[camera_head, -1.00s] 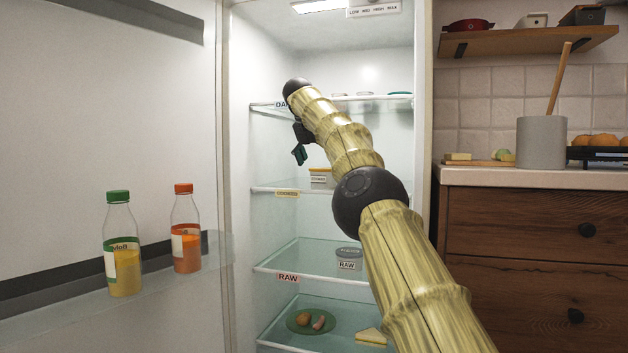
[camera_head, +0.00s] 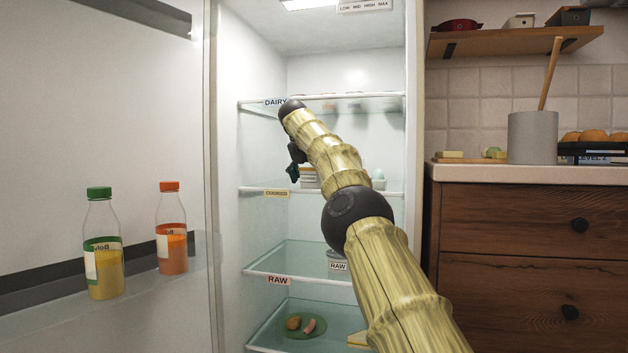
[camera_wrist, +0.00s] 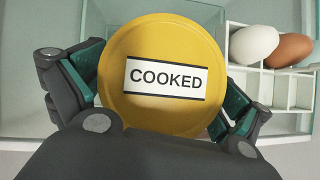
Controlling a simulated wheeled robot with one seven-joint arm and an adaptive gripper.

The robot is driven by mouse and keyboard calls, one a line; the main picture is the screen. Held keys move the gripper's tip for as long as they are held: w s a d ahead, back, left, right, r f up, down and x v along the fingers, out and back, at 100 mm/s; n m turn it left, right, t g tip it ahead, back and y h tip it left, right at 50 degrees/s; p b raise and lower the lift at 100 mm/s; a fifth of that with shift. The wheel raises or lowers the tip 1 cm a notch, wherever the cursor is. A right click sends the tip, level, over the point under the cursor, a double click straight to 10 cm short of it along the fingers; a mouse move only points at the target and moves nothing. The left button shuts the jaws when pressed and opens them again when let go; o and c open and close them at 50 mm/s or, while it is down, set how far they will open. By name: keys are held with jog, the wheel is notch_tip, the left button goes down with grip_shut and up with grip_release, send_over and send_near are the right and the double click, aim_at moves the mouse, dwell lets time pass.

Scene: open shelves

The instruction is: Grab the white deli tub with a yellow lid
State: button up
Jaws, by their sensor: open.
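The white deli tub (camera_head: 310,180) stands on the fridge shelf marked COOKED, partly hidden by my arm in the head view. The wrist view looks down on its round yellow lid (camera_wrist: 150,38), which carries a COOKED label. My gripper (camera_wrist: 160,88) is open, with one green-padded finger on either side of the lid. Whether the pads touch the tub cannot be told. In the head view my gripper (camera_head: 293,171) is at the left front of the tub. The tub's wall is hidden under the lid in the wrist view.
A white egg holder (camera_wrist: 290,90) with a white egg (camera_wrist: 254,43) and a brown egg (camera_wrist: 288,50) sits close to the right of the tub. The DAIRY shelf (camera_head: 345,97) is above, the RAW shelf (camera_head: 290,262) below. Bottles (camera_head: 102,245) stand in the door at left.

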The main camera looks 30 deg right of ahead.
jog(key=shift+c, duration=0.2)
jog(key=c, duration=1)
jog(key=shift+r, duration=0.15)
